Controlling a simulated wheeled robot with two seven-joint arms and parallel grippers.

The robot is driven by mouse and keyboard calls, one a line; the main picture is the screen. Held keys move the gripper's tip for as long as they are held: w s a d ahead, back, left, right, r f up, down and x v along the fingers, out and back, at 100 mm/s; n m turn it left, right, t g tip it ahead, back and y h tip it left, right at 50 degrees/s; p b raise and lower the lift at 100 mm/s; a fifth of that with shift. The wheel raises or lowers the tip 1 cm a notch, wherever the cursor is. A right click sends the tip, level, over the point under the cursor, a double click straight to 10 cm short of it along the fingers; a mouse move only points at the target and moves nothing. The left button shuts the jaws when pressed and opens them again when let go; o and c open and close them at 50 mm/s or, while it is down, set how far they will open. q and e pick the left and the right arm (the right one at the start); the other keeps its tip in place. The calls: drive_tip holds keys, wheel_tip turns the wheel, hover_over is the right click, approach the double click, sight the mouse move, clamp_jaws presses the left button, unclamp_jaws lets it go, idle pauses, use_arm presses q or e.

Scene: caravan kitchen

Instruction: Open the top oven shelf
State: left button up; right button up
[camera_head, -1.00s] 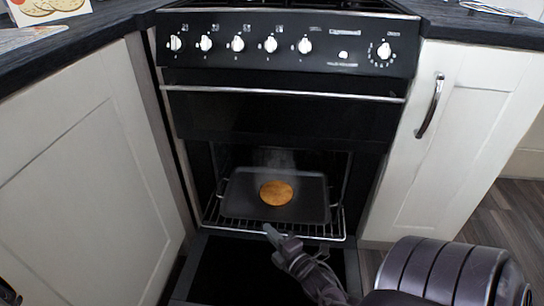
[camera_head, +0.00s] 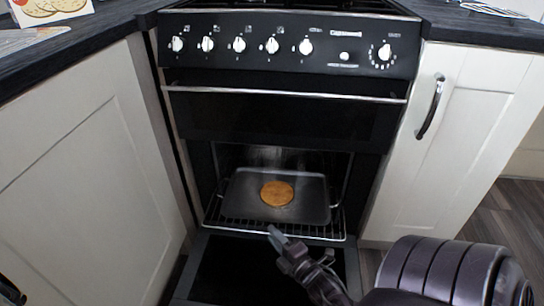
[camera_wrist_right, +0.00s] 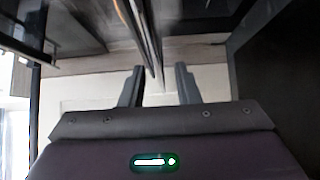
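The black oven stands in the middle of the head view, with its lower compartment open. A wire shelf (camera_head: 225,227) sits low inside, carrying a dark baking tray (camera_head: 240,206) with a round golden item (camera_head: 277,193) on it. Above it is a closed black upper door with a long silver handle bar (camera_head: 280,92). My right gripper (camera_head: 274,236) is at the front edge of the wire shelf; I cannot tell if it touches. In the right wrist view its two fingers (camera_wrist_right: 159,86) are apart, with a thin dark bar showing between and beyond them. My left gripper is not in view.
A lowered black door panel (camera_head: 222,268) lies in front of the opening, below my right gripper. White cupboards stand at left (camera_head: 85,180) and right (camera_head: 455,140); the right one has a chrome handle (camera_head: 430,107). Control knobs (camera_head: 240,45) line the oven top.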

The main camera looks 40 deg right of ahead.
drive_tip(key=s+p, duration=0.1)
drive_tip(key=s, duration=0.5)
drive_tip(key=shift+a+p, duration=0.35)
drive_tip(key=shift+a, duration=0.05)
